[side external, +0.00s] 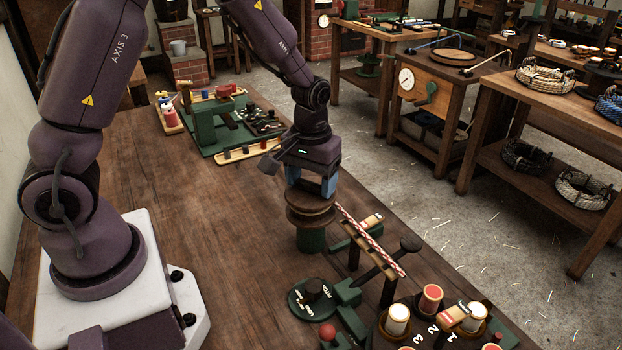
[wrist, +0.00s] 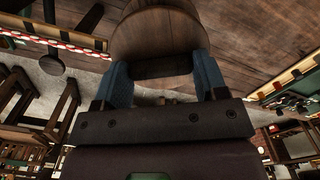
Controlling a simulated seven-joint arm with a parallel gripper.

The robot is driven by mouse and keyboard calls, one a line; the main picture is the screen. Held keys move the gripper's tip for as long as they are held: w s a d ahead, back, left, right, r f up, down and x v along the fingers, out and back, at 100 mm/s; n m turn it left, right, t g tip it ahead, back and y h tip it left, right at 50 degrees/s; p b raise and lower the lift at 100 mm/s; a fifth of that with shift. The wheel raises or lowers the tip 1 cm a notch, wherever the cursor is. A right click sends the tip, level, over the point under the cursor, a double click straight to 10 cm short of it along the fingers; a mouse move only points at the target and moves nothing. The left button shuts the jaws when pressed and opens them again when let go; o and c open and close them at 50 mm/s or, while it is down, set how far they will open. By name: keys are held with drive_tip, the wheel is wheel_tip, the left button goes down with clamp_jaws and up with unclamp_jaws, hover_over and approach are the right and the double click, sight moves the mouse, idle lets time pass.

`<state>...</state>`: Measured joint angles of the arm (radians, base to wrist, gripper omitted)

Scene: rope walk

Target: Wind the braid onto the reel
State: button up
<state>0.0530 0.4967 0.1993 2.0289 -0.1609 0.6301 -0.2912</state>
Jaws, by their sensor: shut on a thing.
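The brown wooden reel (side external: 312,216) stands upright on a green post (side external: 311,239) at the table's right side. My gripper (side external: 311,187) comes down from above with its blue fingers shut at the top of the reel. In the wrist view the two fingers (wrist: 162,70) sit either side of a dark part at the edge of the wooden disc (wrist: 158,32); what exactly they grip is partly hidden. The red and white braid (side external: 370,240) runs straight from the reel down to the right, over a wooden bar. It also shows at the upper left of the wrist view (wrist: 62,42).
Beside the braid stand a dark-knobbed post (side external: 411,243) and a round green dial plate (side external: 311,297). Several bobbins, one white (side external: 397,319) and one red (side external: 431,298), stand at the front right. A green machine (side external: 215,125) sits at the far end. The table's middle is clear.

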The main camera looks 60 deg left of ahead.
sight(311, 183)
drive_tip(key=n, duration=0.5)
drive_tip(key=shift+n, duration=0.4)
idle(0.3)
drive_tip(key=o, duration=0.9)
drive_tip(key=shift+o, duration=0.2)
wheel_tip(311, 183, up, 13)
